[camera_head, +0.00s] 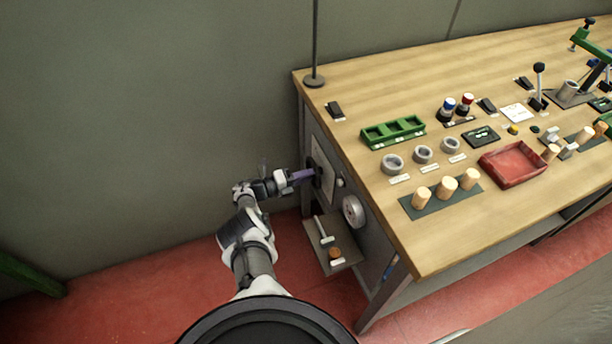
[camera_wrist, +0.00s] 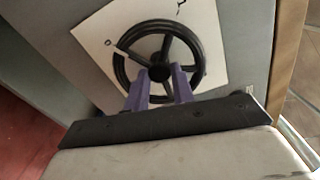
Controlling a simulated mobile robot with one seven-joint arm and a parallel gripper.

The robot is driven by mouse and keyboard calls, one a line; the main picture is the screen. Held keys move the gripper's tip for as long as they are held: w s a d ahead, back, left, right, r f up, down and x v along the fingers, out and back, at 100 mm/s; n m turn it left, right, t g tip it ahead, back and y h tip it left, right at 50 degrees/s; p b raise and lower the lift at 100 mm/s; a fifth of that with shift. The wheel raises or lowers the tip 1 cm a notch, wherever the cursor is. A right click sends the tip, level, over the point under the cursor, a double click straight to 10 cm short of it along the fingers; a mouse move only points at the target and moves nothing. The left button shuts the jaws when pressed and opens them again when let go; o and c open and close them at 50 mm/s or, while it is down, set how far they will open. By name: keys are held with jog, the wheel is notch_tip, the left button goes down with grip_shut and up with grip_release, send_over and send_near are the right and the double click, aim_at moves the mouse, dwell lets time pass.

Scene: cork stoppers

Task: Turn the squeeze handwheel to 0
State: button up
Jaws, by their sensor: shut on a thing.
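The squeeze handwheel (camera_wrist: 120,68) is a black spoked wheel on a white plate (camera_wrist: 207,22), set on the side panel of the bench. It shows dark and small in the head view (camera_head: 318,179), at the end of my arm. A "0" mark is on the plate at the wheel's upper left, and a light mark on the rim lies close to it. Another dark mark is at the plate's top. My gripper (camera_wrist: 162,76) has purple fingers shut on the lower middle of the handwheel, near its hub. The fingers hide part of the lower spokes.
A round grey-white dial (camera_head: 353,211) sits on the same panel, right of the handwheel. A low shelf (camera_head: 345,246) with a T-shaped tool and a cork-coloured piece is below. The wooden bench top (camera_head: 400,105) carries corks, rings and a red tray (camera_head: 513,164).

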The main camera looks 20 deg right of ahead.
jog(key=shift+s, duration=0.1)
jog(key=shift+n, duration=1.1)
jog(key=o, duration=0.7)
jog(key=shift+a, duration=0.15)
